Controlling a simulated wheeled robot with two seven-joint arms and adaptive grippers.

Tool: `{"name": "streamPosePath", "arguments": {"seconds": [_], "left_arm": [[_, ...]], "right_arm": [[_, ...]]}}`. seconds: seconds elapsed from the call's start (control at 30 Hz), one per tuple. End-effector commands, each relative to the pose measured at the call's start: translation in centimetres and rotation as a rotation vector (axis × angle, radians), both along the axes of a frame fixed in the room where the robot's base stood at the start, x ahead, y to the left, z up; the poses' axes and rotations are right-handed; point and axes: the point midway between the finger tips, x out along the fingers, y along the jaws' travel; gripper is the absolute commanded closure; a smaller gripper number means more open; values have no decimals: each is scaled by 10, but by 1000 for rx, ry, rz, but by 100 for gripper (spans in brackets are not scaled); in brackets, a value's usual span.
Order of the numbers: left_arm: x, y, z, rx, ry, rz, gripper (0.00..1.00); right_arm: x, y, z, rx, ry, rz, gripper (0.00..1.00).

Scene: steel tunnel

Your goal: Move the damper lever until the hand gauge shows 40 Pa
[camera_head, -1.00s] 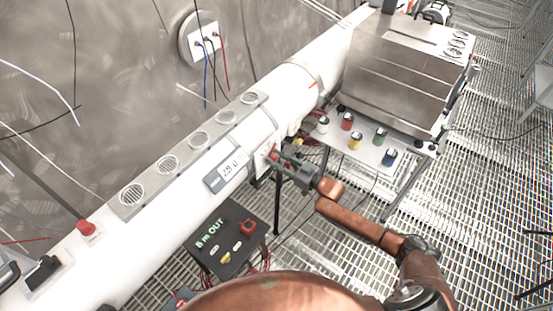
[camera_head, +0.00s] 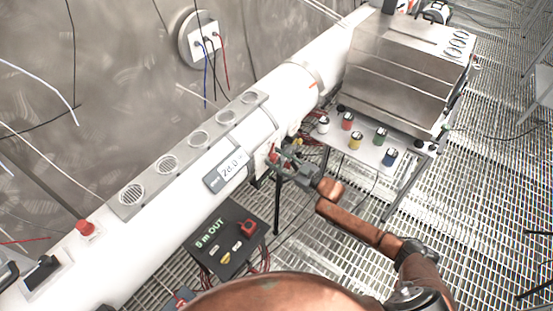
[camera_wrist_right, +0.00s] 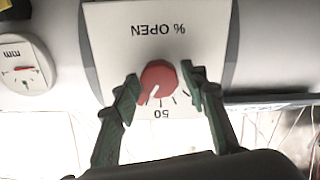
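The hand gauge (camera_head: 226,171) is a grey box with a white display on the side of the white duct. Its small digits look like 26.0, though I cannot read them surely. The damper lever (camera_wrist_right: 158,82) has a round red grip with a white mark, in front of a white plate (camera_wrist_right: 111,32) lettered "% OPEN" and "50", upside down in the right wrist view. My right gripper (camera_wrist_right: 160,78) has one finger on each side of the red grip, very close to it. I cannot tell whether both fingers press on it. My left gripper is not in view.
A round dial marked mm (camera_wrist_right: 24,68) sits left of the plate. A black box reading "5 m OUT" (camera_head: 227,238) stands below the duct. A side table holds several small colored cans, including a yellow one (camera_head: 355,141). A red button (camera_head: 86,229) is on the duct.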

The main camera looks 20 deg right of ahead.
Motion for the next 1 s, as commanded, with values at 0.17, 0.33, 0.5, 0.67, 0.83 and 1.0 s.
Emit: {"name": "streamPosePath", "arguments": {"seconds": [0.17, 0.33, 0.5, 0.67, 0.83, 1.0], "left_arm": [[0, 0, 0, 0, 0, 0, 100], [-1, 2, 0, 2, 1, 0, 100], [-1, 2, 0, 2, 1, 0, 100], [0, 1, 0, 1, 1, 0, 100], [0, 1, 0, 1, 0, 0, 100], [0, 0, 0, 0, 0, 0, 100]], "right_arm": [[0, 0, 0, 1, -1, 0, 52], [0, 0, 0, 1, 0, 0, 52], [-10, -8, -1, 1, 2, 0, 52], [-34, -27, -2, -2, 4, -1, 52], [-62, -48, -1, -1, 3, -1, 52], [-83, -65, -1, 0, 1, 0, 52]]}}
